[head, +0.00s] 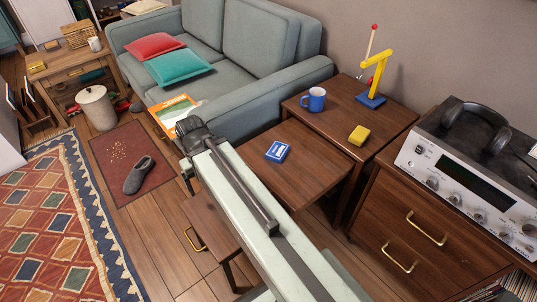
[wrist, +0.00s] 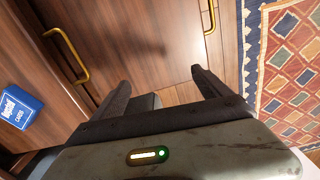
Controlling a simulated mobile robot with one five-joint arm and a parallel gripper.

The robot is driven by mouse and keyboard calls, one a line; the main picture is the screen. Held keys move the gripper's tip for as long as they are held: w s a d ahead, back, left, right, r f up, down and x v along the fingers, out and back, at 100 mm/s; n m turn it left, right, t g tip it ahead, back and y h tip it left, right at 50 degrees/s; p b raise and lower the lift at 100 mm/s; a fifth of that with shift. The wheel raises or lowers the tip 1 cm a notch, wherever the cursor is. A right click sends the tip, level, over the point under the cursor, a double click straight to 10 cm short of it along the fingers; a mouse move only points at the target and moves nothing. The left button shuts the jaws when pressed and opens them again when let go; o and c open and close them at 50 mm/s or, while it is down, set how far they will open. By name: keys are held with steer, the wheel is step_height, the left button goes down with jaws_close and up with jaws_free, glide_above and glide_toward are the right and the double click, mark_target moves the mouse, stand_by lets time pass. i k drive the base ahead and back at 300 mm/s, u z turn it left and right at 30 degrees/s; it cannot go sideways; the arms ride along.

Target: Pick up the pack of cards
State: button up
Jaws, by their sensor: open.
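The pack of cards is a small blue box with a white label. In the head view the pack of cards (head: 277,151) lies flat on the lower wooden side table (head: 308,164). In the wrist view the pack of cards (wrist: 19,107) is at the left edge, with "CARDS" readable on it. My gripper (wrist: 163,82) is open and empty, its two dark fingers apart. The pack is to the left of both fingers, not between them. In the head view my arm reaches past the table's left side, and the fingertips cannot be made out.
A taller side table (head: 335,107) behind holds a blue mug (head: 313,99), a yellow sponge-like block (head: 359,135) and a yellow-and-blue toy stand (head: 375,80). A grey sofa (head: 235,80) is behind. A slipper (head: 139,174) lies on the floor mat. Brass-handled drawers (wrist: 130,35) show in the wrist view.

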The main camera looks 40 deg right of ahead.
mark_target(276, 153)
steer(key=u, duration=0.05)
steer(key=k, duration=0.5)
steer(key=u, duration=1.3)
steer(key=k, duration=0.45)
steer(key=u, duration=0.5)
